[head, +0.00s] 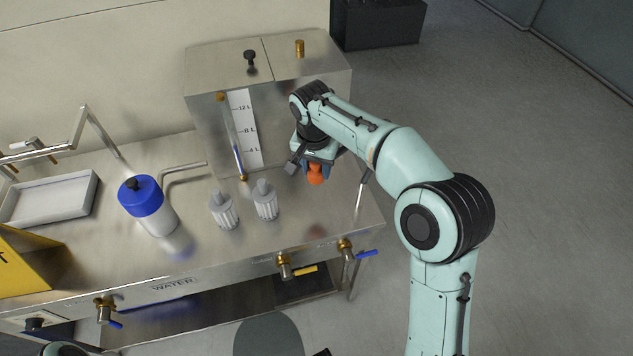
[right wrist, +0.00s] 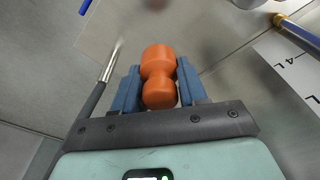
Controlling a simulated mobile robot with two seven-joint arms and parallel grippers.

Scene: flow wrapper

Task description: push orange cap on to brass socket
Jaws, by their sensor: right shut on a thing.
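My right gripper (head: 318,165) is shut on the orange cap (head: 316,178), which hangs below the fingers above the steel worktop, in front of the tank. In the right wrist view the orange cap (right wrist: 159,60) shows a narrow waist between two rounded ends, and the blue fingers of my right gripper (right wrist: 158,88) close on its sides. A short brass fitting (head: 300,48) stands on the tank's top. Brass valves (head: 285,266) sit along the worktop's front edge. I cannot tell which brass part is the socket. My left gripper is not in view.
The steel tank (head: 205,110) with a litre scale (head: 246,128) and sight tube stands close behind my right gripper. Two ribbed clear pieces (head: 265,200) and a blue-capped bottle (head: 150,205) stand to the left. A white tray (head: 50,200) is at the far left. The worktop's right front is clear.

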